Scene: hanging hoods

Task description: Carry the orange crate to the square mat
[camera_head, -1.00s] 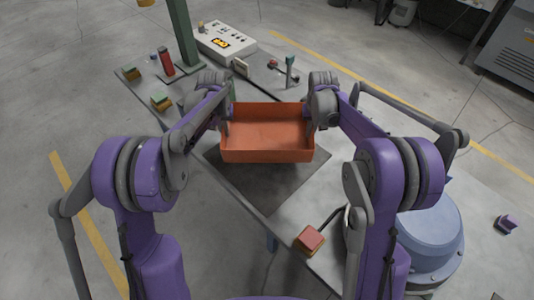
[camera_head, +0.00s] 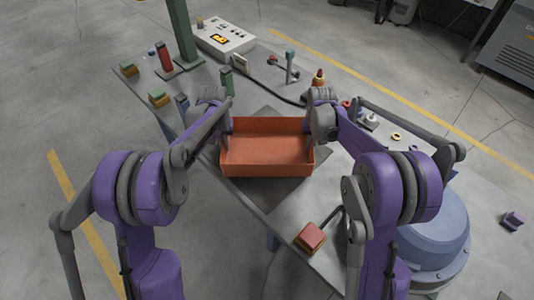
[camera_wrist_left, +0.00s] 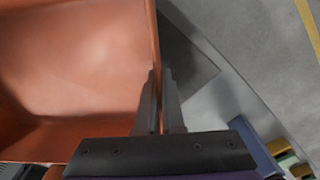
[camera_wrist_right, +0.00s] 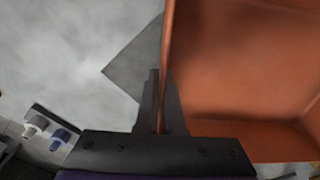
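The orange crate (camera_head: 267,155) is empty, open at the top and roughly level, over the dark grey square mat (camera_head: 268,192) on the table. Mat corners show in front of and behind it. Whether its bottom touches the mat is hard to tell. My left gripper (camera_wrist_left: 158,78) is shut on the crate's left wall, with one finger on each side. My right gripper (camera_wrist_right: 161,78) is shut on the crate's right wall in the same way. The mat also shows beside the crate in the left wrist view (camera_wrist_left: 190,58) and the right wrist view (camera_wrist_right: 133,66).
A red block (camera_head: 310,236) sits at the table's front edge. A white control box (camera_head: 225,38), a green post (camera_head: 183,30) and a red cylinder (camera_head: 165,59) stand at the back. Several small items and a dark cable lie behind and right of the crate.

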